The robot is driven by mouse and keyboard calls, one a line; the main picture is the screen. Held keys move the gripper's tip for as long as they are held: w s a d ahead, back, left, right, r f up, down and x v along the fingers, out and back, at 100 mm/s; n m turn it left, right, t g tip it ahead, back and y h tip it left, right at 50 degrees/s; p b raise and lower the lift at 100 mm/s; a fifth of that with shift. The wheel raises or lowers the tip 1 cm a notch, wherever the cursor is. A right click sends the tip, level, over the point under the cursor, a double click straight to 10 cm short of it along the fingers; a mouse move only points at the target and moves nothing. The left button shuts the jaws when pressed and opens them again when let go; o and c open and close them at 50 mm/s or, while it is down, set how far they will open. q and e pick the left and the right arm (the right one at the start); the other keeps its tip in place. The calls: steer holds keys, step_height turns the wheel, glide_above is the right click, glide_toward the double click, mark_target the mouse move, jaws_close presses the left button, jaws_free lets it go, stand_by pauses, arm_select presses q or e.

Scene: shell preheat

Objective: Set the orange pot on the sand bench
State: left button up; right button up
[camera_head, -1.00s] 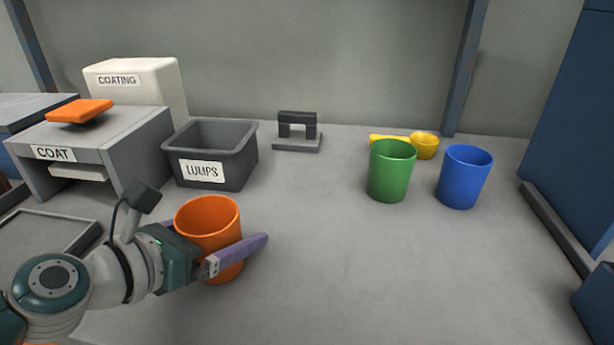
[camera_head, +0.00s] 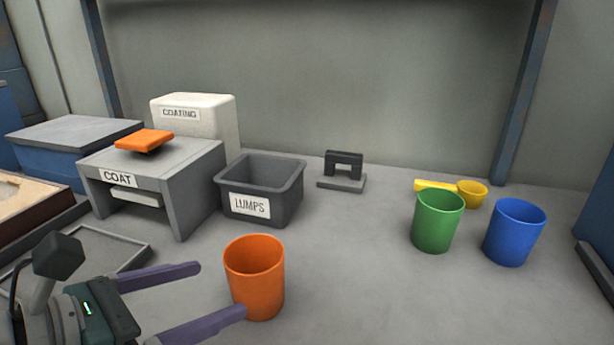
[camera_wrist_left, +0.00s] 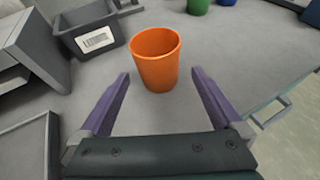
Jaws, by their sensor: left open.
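The orange pot (camera_head: 255,278) stands upright on the grey worktop, open at the top. My left gripper (camera_head: 221,290) is open and empty, to the left of the pot, with its two purple fingers pointing toward it. In the left wrist view the pot (camera_wrist_left: 157,60) stands just beyond the fingertips, between their lines and apart from both. A sand-coloured surface in a brown frame (camera_head: 40,225), which looks like the sand bench, is partly in view at the left edge. My right gripper is not in view.
A grey LUMPS bin (camera_head: 285,205) stands behind the pot, and the COAT stand (camera_head: 185,165) is left of it. A shallow grey tray (camera_head: 140,255) lies near my gripper. A green pot (camera_head: 437,222) and a blue pot (camera_head: 514,233) stand right. The worktop between is clear.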

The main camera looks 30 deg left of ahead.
arm_select(q)
steer(key=d+m+g+h, duration=0.1)
steer(key=d+m, duration=0.2)
steer(key=m, duration=0.1)
steer(key=s+d+m+g+h, duration=0.1)
steer(key=d+m, duration=0.2)
steer(key=m, duration=0.1)
steer(key=s+d+m+h, duration=0.1)
steer(key=d+m, duration=0.2)
steer(key=m, duration=0.1)
steer(key=shift+s+d+r+g+h, duration=0.1)
steer(key=shift+d+r+g+h, duration=0.1)
steer(key=shift+d+g+h, duration=0.15)
steer(key=s+d+f+m+g+y, duration=0.25)
steer(key=s+m+g, duration=0.3)
steer(key=m, duration=1.15)
steer(key=s+a+m+y, duration=0.1)
steer(key=m, duration=0.1)
steer(key=s+a+r+m+g+y, duration=0.1)
steer(key=a+m, duration=0.1)
steer(key=s+a+r+m+y, duration=0.1)
steer(key=m, duration=0.1)
steer(key=shift+s+a+m+g, duration=0.2)
steer(key=shift+m+g, duration=0.1)
steer(key=shift+m, duration=0.1)
steer(key=shift+f, duration=0.1)
